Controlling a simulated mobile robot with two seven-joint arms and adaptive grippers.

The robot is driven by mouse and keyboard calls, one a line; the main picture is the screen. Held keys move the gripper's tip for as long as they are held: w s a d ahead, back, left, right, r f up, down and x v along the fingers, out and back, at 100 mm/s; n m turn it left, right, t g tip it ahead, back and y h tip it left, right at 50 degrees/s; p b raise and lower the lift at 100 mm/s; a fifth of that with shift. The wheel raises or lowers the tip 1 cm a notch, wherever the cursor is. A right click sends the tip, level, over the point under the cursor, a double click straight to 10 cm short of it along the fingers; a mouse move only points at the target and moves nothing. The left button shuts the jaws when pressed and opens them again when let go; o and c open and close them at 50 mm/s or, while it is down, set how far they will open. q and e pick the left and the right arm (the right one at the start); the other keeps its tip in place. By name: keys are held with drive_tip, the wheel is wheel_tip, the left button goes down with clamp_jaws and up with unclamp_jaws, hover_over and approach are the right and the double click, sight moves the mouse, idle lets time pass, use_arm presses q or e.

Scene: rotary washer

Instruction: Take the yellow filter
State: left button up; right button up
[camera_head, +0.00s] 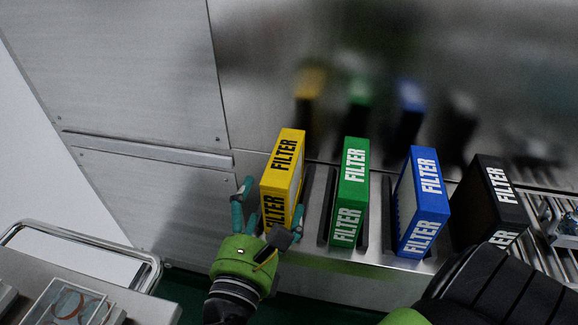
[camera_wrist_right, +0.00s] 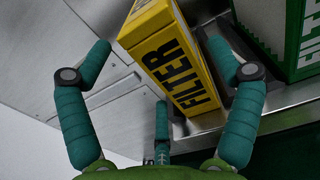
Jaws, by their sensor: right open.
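The yellow filter (camera_head: 283,170) stands upright at the left end of a row of filters on a metal shelf. It also shows in the right wrist view (camera_wrist_right: 165,50), tilted in the picture, with black FILTER lettering on its face. My right gripper (camera_head: 266,207) is open around the lower front of the yellow filter, with a teal finger on each side. In the right wrist view the gripper's fingers (camera_wrist_right: 155,62) are spread wide, with clear gaps to the filter, and a third finger shows below. I cannot tell whether any finger touches it. My left gripper is not in view.
A green filter (camera_head: 350,190), a blue filter (camera_head: 421,203) and a black filter (camera_head: 488,205) stand to the right in the same row. Dark upright dividers flank the filters. A metal tray (camera_head: 152,275) lies at the lower left. A metal wall rises behind the shelf.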

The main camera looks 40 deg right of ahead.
drive_tip(key=shift+p+x, duration=0.7)
drive_tip(key=shift+x, duration=1.75)
drive_tip(key=shift+d+f, duration=0.25)
drive_tip(key=shift+a, duration=0.1)
drive_tip(key=c, duration=0.3)
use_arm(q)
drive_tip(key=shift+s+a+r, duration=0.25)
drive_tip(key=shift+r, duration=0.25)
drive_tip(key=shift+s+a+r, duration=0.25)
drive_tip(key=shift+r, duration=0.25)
use_arm(e)
drive_tip(key=c, duration=1.1)
